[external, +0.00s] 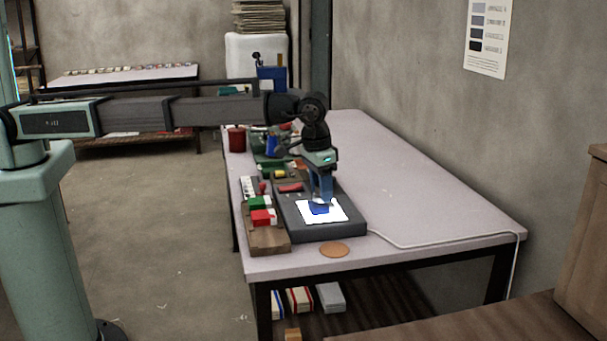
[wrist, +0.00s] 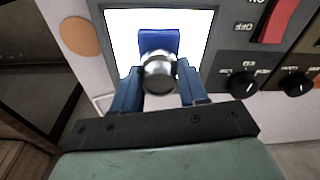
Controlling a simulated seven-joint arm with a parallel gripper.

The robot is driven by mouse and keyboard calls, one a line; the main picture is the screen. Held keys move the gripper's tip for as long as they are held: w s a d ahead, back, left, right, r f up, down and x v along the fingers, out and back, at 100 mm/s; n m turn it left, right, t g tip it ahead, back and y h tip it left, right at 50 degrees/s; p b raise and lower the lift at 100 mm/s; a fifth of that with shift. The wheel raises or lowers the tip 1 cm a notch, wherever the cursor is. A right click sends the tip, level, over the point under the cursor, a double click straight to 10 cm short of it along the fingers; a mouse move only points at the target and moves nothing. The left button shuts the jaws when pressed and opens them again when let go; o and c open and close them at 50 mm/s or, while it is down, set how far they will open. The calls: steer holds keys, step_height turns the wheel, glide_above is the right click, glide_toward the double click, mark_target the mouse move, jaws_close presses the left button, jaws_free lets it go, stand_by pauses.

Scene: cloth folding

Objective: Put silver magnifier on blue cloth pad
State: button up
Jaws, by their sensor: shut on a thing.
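The silver magnifier (wrist: 159,72) is a short, shiny round piece held between the blue fingers of my gripper (wrist: 159,86). My gripper (external: 321,200) is shut on it, low over the light box. The blue cloth pad (wrist: 158,39) lies on the white lit panel, and its far part shows just beyond the magnifier. In the external view, the pad (external: 319,209) is a small blue patch under my fingers. The magnifier and fingers hide part of the pad. I cannot tell whether the magnifier touches it.
The white panel (external: 340,210) is set in a dark light box with a red switch (wrist: 276,22) and knobs (wrist: 242,84). A round brown coaster (external: 335,250) lies in front. A wooden tray (external: 269,240) with red and green blocks stands left.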

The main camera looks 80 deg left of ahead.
mark_target(316, 186)
steer(key=shift+f, duration=0.3)
steer(key=shift+f, duration=0.1)
steer(key=o, duration=1.1)
steer(key=r, duration=0.4)
steer(key=s+r, duration=0.1)
steer(key=r, duration=0.7)
steer(key=shift+s+d+r, duration=0.1)
steer(key=shift+s+d, duration=0.05)
steer(key=shift+s, duration=0.1)
